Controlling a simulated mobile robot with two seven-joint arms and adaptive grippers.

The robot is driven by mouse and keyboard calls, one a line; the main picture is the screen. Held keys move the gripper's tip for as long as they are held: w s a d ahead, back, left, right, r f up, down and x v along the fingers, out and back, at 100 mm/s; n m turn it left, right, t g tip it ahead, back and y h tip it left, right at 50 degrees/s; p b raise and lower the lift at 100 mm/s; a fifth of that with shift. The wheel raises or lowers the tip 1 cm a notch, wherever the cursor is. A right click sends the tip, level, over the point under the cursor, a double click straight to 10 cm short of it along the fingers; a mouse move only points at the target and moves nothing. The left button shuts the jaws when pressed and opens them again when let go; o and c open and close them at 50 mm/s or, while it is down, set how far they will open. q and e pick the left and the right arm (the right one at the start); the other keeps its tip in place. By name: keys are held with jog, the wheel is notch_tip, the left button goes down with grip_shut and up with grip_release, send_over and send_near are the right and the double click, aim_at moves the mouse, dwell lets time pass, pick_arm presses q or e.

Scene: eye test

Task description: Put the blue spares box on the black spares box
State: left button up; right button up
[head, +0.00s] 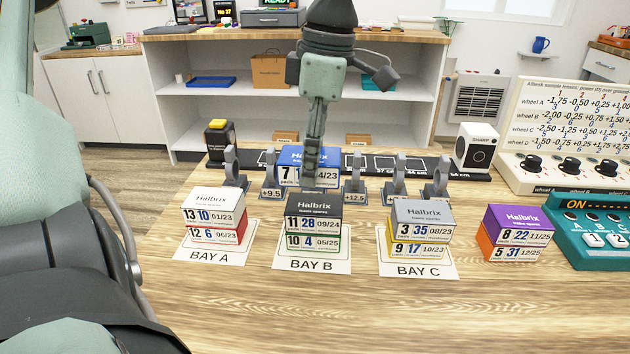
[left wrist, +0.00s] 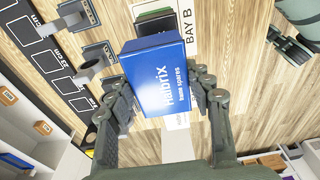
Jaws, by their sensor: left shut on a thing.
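The blue spares box (head: 292,155) is in my left gripper (head: 311,165), which reaches down from above in the head view. In the left wrist view the blue box (left wrist: 158,82) sits between the two fingers, its lettered face toward the camera. The black spares box (head: 314,208) rests on a green box (head: 313,241) on the BAY B card. The blue box is held behind and a little above the black box, and a finger hides part of its front. In the left wrist view the black box (left wrist: 155,25) is partly covered by the blue one.
White-on-red (head: 215,215), grey-on-yellow (head: 422,225) and purple-on-orange (head: 517,232) stacks stand to the sides. Grey upright holders (head: 355,172) and a black ruled strip (head: 420,168) lie behind. A teal panel (head: 590,228) is at right. The front of the table is clear.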

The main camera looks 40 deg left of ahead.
aim_at(315, 204)
pick_arm(q)
jog(key=shift+s+d+f, duration=0.1)
jog(key=shift+d+f, duration=0.25)
jog(key=shift+f, duration=1.85)
jog(key=shift+f, duration=0.15)
jog(key=o, duration=1.2)
jog(key=shift+o, duration=0.2)
jog(key=r, duration=0.8)
jog(key=w+d+r, duration=0.1)
jog(key=r, duration=0.3)
jog(key=shift+r, duration=0.1)
